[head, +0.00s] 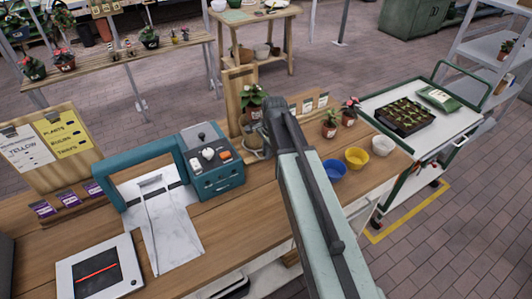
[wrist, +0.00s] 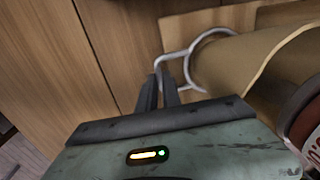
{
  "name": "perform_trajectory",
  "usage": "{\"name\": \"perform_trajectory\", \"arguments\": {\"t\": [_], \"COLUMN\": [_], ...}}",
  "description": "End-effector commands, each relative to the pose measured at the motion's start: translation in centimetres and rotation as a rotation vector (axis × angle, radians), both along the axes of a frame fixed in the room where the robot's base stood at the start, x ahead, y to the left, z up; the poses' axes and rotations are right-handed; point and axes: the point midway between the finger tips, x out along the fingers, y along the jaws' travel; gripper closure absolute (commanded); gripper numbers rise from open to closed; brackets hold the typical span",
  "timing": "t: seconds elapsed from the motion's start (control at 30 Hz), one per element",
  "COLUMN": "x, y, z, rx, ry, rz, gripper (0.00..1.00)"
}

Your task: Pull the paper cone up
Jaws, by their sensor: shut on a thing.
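The tan paper cone (wrist: 245,62) lies across the upper right of the wrist view, its wide mouth toward the right. A pale wire ring (wrist: 193,50) goes round its narrower left end, and a bent wire runs from the ring to my fingers. My gripper (wrist: 168,82) is shut on this wire, beside the cone; the fingertips look apart from the paper itself. In the head view my gripper (head: 272,108) is at the wooden stand, right by a potted plant, and my arm hides part of the cone's place.
A potted plant (head: 253,102) stands close to my gripper. Red-flowered pots (head: 330,128) and blue, yellow and white bowls (head: 357,157) stand to the right on the bench. A teal machine (head: 210,165) is on the left. A wooden panel (wrist: 100,40) fills the wrist view's left.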

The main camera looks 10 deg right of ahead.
Motion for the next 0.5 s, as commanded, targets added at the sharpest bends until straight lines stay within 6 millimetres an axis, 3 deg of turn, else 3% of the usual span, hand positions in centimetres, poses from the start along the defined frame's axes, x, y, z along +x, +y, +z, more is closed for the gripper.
{"name": "perform_trajectory", "arguments": {"t": [0.5], "x": [-0.1], "y": [-0.1], "z": [11.5], "rx": [0.0], "ry": [0.004], "rz": [-0.001], "gripper": [1.0]}}
